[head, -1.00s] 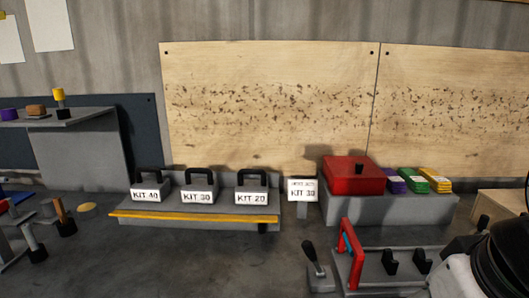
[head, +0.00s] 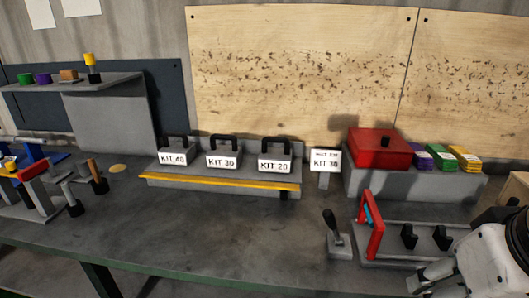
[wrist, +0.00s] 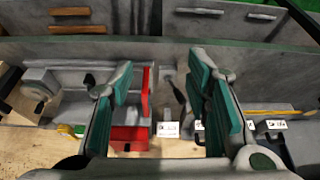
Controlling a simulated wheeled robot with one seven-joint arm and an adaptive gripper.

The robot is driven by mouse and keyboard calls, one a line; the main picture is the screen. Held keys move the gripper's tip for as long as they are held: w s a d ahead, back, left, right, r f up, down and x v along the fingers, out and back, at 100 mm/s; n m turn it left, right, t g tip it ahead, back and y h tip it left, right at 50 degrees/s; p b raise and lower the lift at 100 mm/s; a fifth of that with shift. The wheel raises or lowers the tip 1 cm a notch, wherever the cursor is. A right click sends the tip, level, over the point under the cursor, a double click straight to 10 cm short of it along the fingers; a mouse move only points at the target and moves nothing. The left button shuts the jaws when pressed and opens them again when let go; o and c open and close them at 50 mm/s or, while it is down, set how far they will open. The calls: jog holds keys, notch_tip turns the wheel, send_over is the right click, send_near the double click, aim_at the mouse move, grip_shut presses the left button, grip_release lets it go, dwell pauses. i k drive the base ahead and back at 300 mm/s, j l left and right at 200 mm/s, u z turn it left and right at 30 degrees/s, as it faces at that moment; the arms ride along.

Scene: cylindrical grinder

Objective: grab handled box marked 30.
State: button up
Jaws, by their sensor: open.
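The handled box marked KIT 30 (head: 222,160) stands upright on a grey rack (head: 222,188) with a yellow front strip. It has a white label and a black handle on top. It is the middle box, between KIT 40 (head: 174,158) and KIT 20 (head: 274,166). My gripper (wrist: 160,80) is open and empty in the wrist view, its teal-padded fingers apart above the bench and well away from the box. The wrist view shows white labels by the yellow strip, too small to read surely.
A sign (head: 325,162) also reading KIT 30 stands right of the rack. A red box (head: 379,148) sits on a grey block farther right. A red-handled fixture (head: 371,225) and a black lever (head: 332,226) stand in front. The bench before the rack is clear.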

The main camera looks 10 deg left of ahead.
aim_at(220, 156)
jog(key=i+j, duration=0.2)
jog(key=j, duration=0.25)
jog(key=i+j+u, duration=0.15)
jog(key=j, duration=0.35)
jog(key=i+j, duration=0.35)
jog(key=i+j+u, duration=0.1)
jog(key=i+j, duration=0.15)
jog(key=j, duration=0.25)
jog(key=i+j, duration=0.25)
jog(key=j, duration=0.2)
jog(key=u, duration=0.05)
